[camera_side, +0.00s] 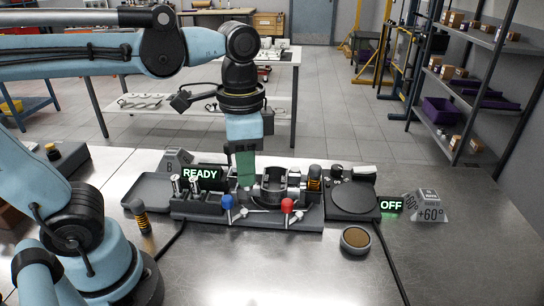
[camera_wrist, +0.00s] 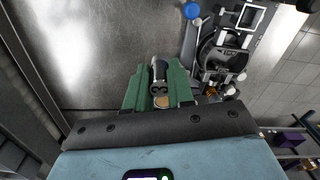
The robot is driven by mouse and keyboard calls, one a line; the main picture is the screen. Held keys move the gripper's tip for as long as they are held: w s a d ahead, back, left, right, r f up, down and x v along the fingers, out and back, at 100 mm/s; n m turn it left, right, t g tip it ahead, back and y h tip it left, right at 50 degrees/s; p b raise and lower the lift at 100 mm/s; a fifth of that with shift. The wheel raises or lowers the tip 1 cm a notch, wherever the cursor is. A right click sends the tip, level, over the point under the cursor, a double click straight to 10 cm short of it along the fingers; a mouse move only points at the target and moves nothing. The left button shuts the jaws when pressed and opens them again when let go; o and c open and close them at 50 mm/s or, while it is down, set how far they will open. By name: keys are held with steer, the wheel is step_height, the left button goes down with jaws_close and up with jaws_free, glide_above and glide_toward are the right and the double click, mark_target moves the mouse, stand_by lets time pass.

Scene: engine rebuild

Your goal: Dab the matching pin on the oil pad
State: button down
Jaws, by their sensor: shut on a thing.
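My gripper (camera_side: 246,176) has green fingers and hangs over the back left part of the dark fixture in the side view. In the wrist view its fingers (camera_wrist: 158,86) are closed around a small grey and dark pin (camera_wrist: 159,72). In the side view I cannot pick out the held pin clearly. The oil pad (camera_side: 356,238) is a round tan pad in a dark dish on the bench, at the front right, apart from my gripper. A tan round patch shows between the fingers in the wrist view; I cannot tell for certain that it is the pad.
The fixture (camera_side: 262,216) carries a blue knob (camera_side: 227,202), a red knob (camera_side: 287,205) and a ring-shaped holder. Two silver pins (camera_side: 185,184) stand at its left. A READY display (camera_side: 200,173), an OFF display (camera_side: 391,205) and a round plate (camera_side: 352,197) are nearby. The front bench is mostly clear.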

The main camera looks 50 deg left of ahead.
steer(key=w+d+f, duration=0.1)
steer(key=w+d, duration=0.4)
steer(key=w, duration=0.4)
glide_toward(356, 237)
steer(key=shift+f, duration=2.1)
steer(key=shift+f, duration=0.95)
steer(key=shift+r, duration=0.1)
stand_by(0.5)
step_height(356, 237, up, 7)
stand_by(0.8)
stand_by(0.4)
